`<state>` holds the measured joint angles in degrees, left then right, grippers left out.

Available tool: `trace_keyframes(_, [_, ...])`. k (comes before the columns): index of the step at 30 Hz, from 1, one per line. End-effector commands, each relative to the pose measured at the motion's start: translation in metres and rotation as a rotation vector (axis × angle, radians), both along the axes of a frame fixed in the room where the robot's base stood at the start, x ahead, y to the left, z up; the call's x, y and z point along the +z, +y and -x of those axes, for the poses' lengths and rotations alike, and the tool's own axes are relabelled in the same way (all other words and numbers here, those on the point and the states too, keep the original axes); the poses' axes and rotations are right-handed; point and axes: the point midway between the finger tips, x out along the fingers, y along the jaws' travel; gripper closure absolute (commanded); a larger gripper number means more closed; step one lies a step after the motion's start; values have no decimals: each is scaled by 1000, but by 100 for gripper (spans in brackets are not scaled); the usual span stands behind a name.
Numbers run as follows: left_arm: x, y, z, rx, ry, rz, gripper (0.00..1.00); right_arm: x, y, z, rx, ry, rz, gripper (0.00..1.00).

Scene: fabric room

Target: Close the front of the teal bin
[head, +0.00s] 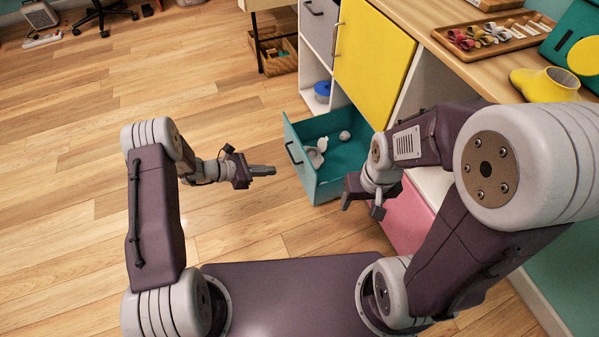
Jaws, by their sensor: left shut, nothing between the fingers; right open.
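The teal bin (331,181) is a drawer pulled out from the low shelf unit, with its front panel and dark handle facing left. A few small pale items (317,152) lie inside it. My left gripper (272,171) is shut and empty, a short way left of the bin's front and apart from it. My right gripper (361,204) is open and empty by the bin's near right corner. It hides part of the bin's near side, and I cannot tell whether it touches it.
A yellow door (372,58) stands above the bin and a pink drawer front (408,218) sits nearer. The wooden top holds a tray (478,55) and a yellow boot (545,83). The wood floor (70,170) on the left is clear.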

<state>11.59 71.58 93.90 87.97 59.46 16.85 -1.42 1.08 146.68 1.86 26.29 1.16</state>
Motion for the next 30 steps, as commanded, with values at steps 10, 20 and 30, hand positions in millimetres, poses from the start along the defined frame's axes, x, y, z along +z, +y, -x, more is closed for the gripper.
trace_keyframes(10, [-35, -49, -14, -6, -1, -1, 100, -36, 0, 0, 0, 0, 0, 39])
trace_keyframes(20, [-53, -104, -33, -4, -3, 0, 100, -71, 0, 0, 0, 0, 0, 39])
trace_keyframes(30, [-48, -121, -39, -1, 0, 0, 100, -77, 0, 0, 0, 0, 0, 39])
